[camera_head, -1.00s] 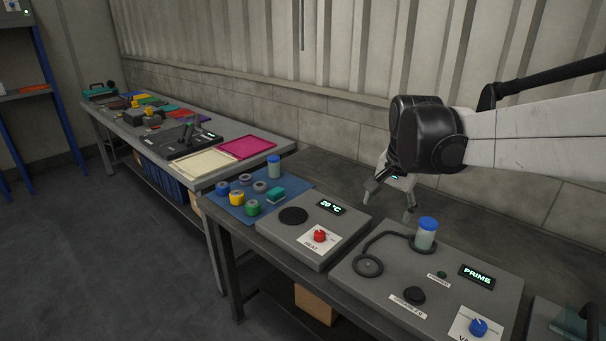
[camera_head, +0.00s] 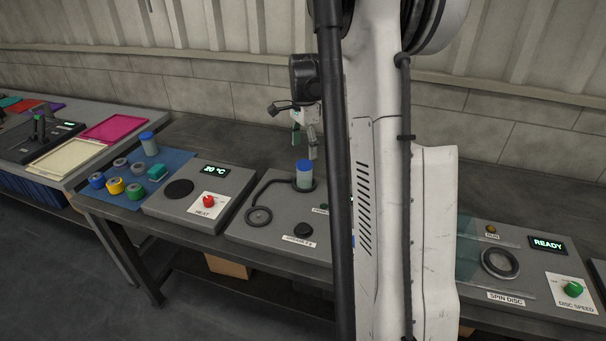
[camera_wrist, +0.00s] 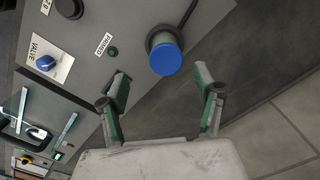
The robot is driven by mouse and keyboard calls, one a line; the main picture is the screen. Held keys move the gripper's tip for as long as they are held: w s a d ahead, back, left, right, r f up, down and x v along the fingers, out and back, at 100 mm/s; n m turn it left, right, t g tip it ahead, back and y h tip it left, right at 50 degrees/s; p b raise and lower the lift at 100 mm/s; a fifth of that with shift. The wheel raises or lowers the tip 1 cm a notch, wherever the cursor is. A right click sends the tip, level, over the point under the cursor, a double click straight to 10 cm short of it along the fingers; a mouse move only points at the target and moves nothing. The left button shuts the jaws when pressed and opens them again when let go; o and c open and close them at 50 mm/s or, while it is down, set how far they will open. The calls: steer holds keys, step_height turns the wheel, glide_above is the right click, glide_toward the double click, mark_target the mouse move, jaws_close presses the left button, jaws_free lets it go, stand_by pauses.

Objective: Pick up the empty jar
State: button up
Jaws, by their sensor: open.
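A clear jar with a blue lid (camera_head: 304,176) stands upright in a dark round seat on the grey device with the coiled hose. A second blue-lidded jar (camera_head: 149,144) stands on the blue mat to the left. I cannot tell for certain which is empty. My gripper (camera_head: 305,142) hangs just above and behind the first jar, partly hidden by my arm. In the wrist view my gripper (camera_wrist: 163,90) is open and empty, and the jar's blue lid (camera_wrist: 165,58) lies just beyond the fingertips, not between them.
The blue mat (camera_head: 181,160) holds several coloured rolls. A heater plate (camera_head: 179,189) with a red knob stands left of the hose device (camera_head: 262,195). A spin disc unit (camera_head: 500,262) stands to the right. The bench behind the devices is bare.

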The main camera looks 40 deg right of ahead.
mark_target(304, 165)
step_height(304, 165, down, 8)
steer(key=shift+w+r, duration=0.1)
steer(key=f, duration=0.3)
steer(key=d+f, duration=0.1)
steer(key=shift+w+f, duration=0.15)
steer(key=shift+w, duration=0.15)
steer(key=shift+a+f, duration=0.1)
steer(key=shift+f, duration=0.35)
steer(key=c, duration=1.2)
steer(key=shift+c, duration=0.2)
steer(key=shift+r, duration=0.15)
